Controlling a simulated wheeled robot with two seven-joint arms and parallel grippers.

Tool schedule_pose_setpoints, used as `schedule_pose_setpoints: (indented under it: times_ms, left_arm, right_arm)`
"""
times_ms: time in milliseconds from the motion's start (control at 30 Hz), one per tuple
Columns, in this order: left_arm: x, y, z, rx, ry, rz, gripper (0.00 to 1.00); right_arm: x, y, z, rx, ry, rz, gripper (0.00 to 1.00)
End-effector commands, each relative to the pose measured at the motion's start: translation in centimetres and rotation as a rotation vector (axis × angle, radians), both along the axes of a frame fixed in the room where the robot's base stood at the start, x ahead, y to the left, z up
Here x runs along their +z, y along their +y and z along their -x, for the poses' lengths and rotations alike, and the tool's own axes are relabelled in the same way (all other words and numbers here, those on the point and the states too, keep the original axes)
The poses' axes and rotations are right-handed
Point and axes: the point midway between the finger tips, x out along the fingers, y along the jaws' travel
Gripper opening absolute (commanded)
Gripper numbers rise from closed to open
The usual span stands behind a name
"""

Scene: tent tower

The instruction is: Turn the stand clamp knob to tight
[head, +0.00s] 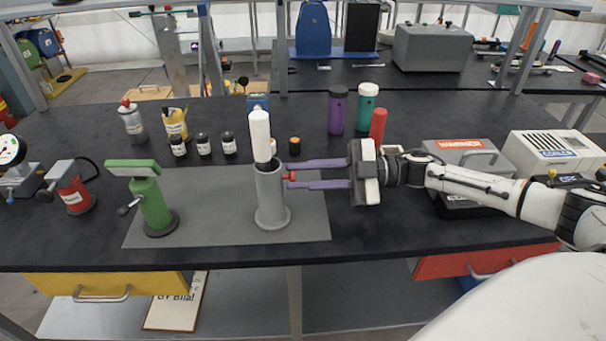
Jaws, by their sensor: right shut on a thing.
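The stand (271,200) is a grey upright tube on a round base, standing on the grey mat. A white cylinder (260,137) sticks up out of its top. The clamp knob (290,176) is small and red, on the right side of the tube. My right gripper (288,175) comes in level from the right, with its two purple fingers shut on the knob. The fingertips partly hide the knob, so its turn angle cannot be told. My left gripper is not in view.
A green stand (150,200) is left on the grey mat (205,233). Small dark jars (203,145), a purple bottle (337,112), a teal bottle (366,108) and a red cylinder (377,125) stand behind. A grey toolbox (465,158) is beyond my right arm. The mat's front is clear.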

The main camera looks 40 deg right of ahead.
Motion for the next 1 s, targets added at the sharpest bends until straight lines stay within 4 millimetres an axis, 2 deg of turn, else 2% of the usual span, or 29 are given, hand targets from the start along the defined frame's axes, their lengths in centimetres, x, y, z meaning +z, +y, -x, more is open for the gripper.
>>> schedule_pose_setpoints:
  times_ms: [300,767,800,900,1000]
  left_arm:
    - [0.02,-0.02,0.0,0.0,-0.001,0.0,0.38]
    - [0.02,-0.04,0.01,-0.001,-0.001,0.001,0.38]
    - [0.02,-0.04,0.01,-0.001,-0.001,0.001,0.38]
    - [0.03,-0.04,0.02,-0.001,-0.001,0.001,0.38]
    - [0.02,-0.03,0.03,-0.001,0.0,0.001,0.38]
  right_arm:
    - [-0.04,-0.02,0.01,-0.001,0.084,-0.049,0.0]
    - [-0.07,0.0,0.02,-0.001,0.095,-0.056,0.0]
    - [-0.07,0.0,0.02,-0.001,0.095,-0.056,0.21]
    - [-0.06,0.01,0.03,-0.001,0.094,-0.056,0.38]
    - [-0.05,0.01,0.03,0.0,0.094,-0.055,0.38]
